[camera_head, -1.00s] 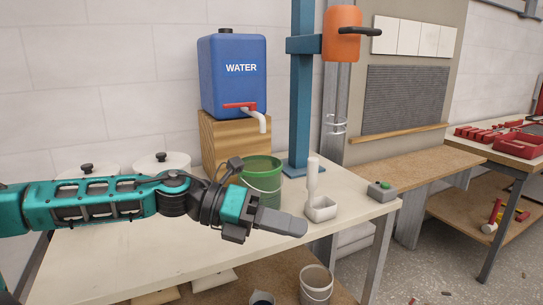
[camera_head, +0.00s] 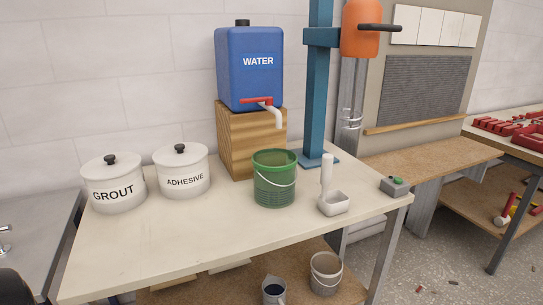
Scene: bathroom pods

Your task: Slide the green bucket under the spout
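The green bucket (camera_head: 274,180) stands upright on the cream worktop (camera_head: 190,232), in front of the wooden block. The blue water container (camera_head: 250,68) sits on that wooden block (camera_head: 251,139). Its white spout (camera_head: 275,116) with a red lever (camera_head: 257,101) points down, and the bucket stands below it in the picture. I cannot tell from this view alone whether the spout is exactly over the bucket's opening. Neither gripper shows in the head view. A dark rounded shape at the lower left corner is too cut off to name.
Grout (camera_head: 114,183) and adhesive (camera_head: 182,170) pots stand left on the worktop. A blue post (camera_head: 316,90) rises behind the bucket. A white scoop-like tool (camera_head: 331,190) and a grey button box (camera_head: 394,187) are to the right. The worktop's front is clear.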

